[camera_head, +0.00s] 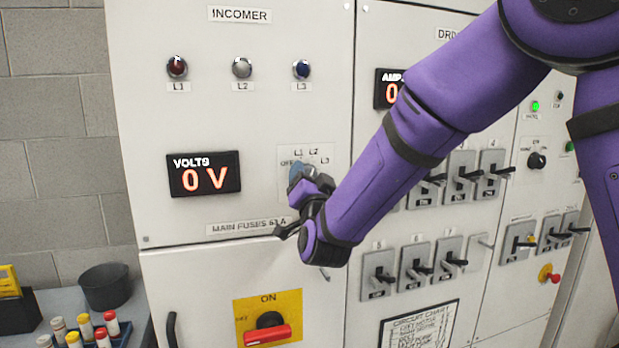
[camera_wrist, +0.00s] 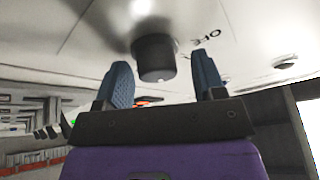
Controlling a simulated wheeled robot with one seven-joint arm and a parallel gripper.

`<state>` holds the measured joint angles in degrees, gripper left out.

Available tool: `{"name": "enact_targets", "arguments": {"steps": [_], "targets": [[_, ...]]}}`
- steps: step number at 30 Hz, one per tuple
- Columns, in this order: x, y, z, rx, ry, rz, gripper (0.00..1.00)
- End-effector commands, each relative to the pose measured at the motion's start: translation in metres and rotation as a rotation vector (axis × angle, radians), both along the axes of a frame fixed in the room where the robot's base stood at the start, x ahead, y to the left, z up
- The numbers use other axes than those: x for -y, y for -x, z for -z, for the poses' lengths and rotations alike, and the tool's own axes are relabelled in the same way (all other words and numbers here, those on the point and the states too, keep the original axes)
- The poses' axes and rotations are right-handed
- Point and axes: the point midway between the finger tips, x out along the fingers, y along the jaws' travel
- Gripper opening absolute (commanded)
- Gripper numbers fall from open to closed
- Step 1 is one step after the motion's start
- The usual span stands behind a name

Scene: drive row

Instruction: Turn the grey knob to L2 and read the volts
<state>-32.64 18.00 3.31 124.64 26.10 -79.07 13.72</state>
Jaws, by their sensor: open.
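The grey knob (camera_wrist: 155,52) shows in the wrist view as a short dark cylinder on the panel face, with OFF printed to its right. Its pointer cannot be made out. My gripper (camera_head: 301,174) is open at the plate. In the wrist view its two blue fingers (camera_wrist: 162,75) stand apart on either side of the knob, with gaps visible. The red-digit VOLTS display (camera_head: 204,174) reads 0 V.
Lamps L1 (camera_head: 177,67), L2 (camera_head: 242,68) and L3 (camera_head: 301,69) sit above, looking unlit. A red-handled switch (camera_head: 268,332) on a yellow plate is below. Several black levers (camera_head: 416,268) are to the right. A shelf with a dark bowl (camera_head: 106,287) stands at lower left.

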Motion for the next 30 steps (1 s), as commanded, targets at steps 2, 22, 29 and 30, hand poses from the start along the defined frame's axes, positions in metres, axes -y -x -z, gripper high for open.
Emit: {"name": "enact_targets", "arguments": {"steps": [2, 22, 29, 30], "targets": [[0.000, 0.006, 0.003, -0.002, 0.001, -0.001, 0.63], [0.011, 0.095, 0.038, 0.001, -0.001, -0.003, 0.63], [0.011, 0.098, 0.039, 0.002, -0.001, -0.003, 0.63], [0.011, 0.098, 0.039, 0.002, -0.001, -0.003, 0.63]]}}
